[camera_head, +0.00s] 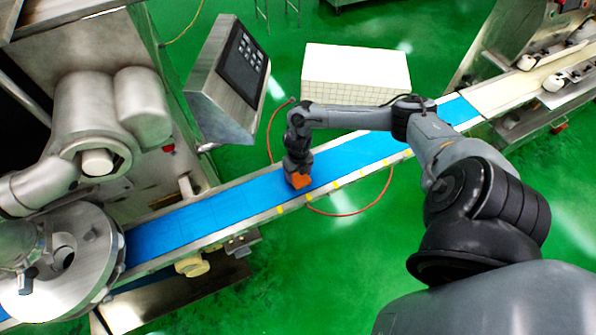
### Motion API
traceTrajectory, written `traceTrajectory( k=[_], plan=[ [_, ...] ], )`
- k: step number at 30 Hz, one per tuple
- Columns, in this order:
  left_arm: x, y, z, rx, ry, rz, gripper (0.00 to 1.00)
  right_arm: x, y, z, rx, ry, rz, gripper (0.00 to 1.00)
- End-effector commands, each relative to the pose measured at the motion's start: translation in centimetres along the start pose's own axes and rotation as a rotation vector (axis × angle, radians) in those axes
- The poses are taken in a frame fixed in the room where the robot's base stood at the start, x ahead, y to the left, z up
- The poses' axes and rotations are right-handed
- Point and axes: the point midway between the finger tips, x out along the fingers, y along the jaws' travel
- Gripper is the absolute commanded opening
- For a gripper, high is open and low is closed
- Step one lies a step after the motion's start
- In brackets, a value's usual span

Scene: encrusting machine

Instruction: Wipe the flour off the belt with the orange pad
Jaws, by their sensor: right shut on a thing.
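The blue belt (205,217) runs diagonally from the round steel machine at the lower left to the upper right. My right gripper (298,174) is over the middle of the belt, pointing down, and is shut on the orange pad (301,181). The pad is at or just above the belt near its front edge; I cannot tell whether it touches. No flour can be made out on the belt at this size. My arm hides part of the belt right of the pad. My left gripper is not in view.
A control panel (241,56) stands behind the belt at left. A white tiled block (355,72) is behind it. The steel encrusting machine (75,255) is at the belt's left end. A pale conveyor (505,92) continues at upper right. Green floor is open in front.

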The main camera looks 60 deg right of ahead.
Motion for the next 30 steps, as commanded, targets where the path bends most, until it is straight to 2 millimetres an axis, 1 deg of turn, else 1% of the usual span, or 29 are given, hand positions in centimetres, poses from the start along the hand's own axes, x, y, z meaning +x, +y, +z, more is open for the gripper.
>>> traceTrajectory(
  k=[1, 2, 3, 4, 18, 24, 30],
  plan=[
    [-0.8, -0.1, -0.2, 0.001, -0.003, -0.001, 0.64, -0.8, 0.0, 0.0, 0.001, 0.000, 0.001, 0.39],
    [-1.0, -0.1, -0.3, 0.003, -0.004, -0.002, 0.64, -1.3, 0.0, 0.1, 0.001, -0.002, 0.001, 0.39],
    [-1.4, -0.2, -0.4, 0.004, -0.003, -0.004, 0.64, -2.4, -0.1, 0.1, -0.002, -0.004, 0.000, 0.39],
    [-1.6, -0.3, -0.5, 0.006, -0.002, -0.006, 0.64, -2.9, -0.1, 0.0, 0.000, -0.003, 0.000, 0.39],
    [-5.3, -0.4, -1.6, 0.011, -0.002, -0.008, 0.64, -6.9, -0.4, -0.1, 0.006, -0.002, -0.001, 0.39],
    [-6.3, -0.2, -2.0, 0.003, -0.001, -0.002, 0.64, -8.2, -0.5, -0.1, 0.008, -0.001, 0.000, 0.39],
    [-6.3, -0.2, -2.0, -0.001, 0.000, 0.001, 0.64, -8.2, -0.5, -0.2, 0.008, -0.001, -0.001, 0.39]
  ],
)
